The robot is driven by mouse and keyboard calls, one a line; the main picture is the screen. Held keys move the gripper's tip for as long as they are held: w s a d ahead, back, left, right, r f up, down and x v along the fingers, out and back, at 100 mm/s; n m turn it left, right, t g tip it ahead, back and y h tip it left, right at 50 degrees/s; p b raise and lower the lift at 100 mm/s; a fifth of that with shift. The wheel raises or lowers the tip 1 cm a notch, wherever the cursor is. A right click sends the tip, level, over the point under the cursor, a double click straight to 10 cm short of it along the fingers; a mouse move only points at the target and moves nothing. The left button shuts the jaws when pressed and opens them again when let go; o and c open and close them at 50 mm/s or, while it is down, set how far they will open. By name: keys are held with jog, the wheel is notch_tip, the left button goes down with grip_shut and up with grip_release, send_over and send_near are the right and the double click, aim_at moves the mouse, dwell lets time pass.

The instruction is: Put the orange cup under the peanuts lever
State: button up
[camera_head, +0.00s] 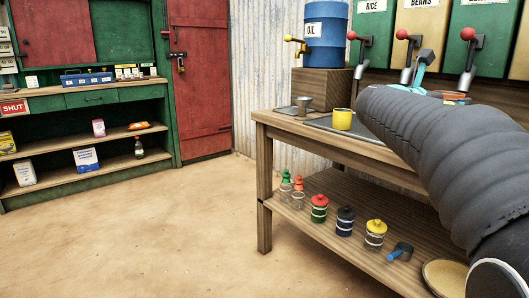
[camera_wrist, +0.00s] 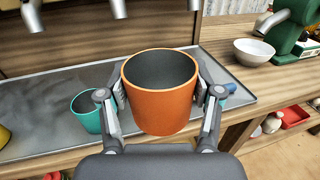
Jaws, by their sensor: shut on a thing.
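My gripper (camera_wrist: 160,96) is shut on the orange cup (camera_wrist: 160,108), with one finger on each side of it. The cup is upright and empty, over the metal tray near its front edge; how high it is held is hard to tell. In the head view my arm hides most of it, and only a bit of orange (camera_head: 452,96) shows. Levers with red knobs stand in front of the bins marked RICE (camera_head: 373,8) and BEANS (camera_head: 421,4). A third bin's label is cut off. No peanuts label is readable. Metal spouts (camera_wrist: 33,17) hang along the top of the wrist view.
A teal cup (camera_wrist: 86,112) stands on the tray (camera_wrist: 45,95), left of my gripper. A yellow cup (camera_head: 343,120) stands at the tray's far left. A white bowl (camera_wrist: 254,51) and green machine (camera_wrist: 291,33) are at right.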

jog(key=shift+s+a+f, duration=0.15)
jog(key=shift+s+f, duration=0.1)
jog(key=shift+s, duration=0.25)
jog(key=w+a+f+n+t+y, duration=0.1)
jog(key=a+f+n+t+y, duration=0.25)
jog(key=a+f, duration=0.85)
jog(key=w+a+f+n+t+y, duration=0.1)
jog(key=a+f+n+t+y, duration=0.3)
jog(key=f, duration=1.7)
jog(key=w+a+f+n+t+y, duration=0.3)
jog(key=a+f, duration=0.6)
jog(key=f, duration=0.7)
jog(key=shift+m+g+y, duration=0.25)
jog(key=shift+y, duration=0.2)
jog(key=r+p, duration=0.2)
jog(key=r, duration=0.1)
jog(key=s+r+p, duration=0.1)
jog(key=r+p, duration=0.1)
jog(key=p, duration=0.1)
jog(key=shift+s+r, duration=0.2)
jog(key=shift+r, duration=0.2)
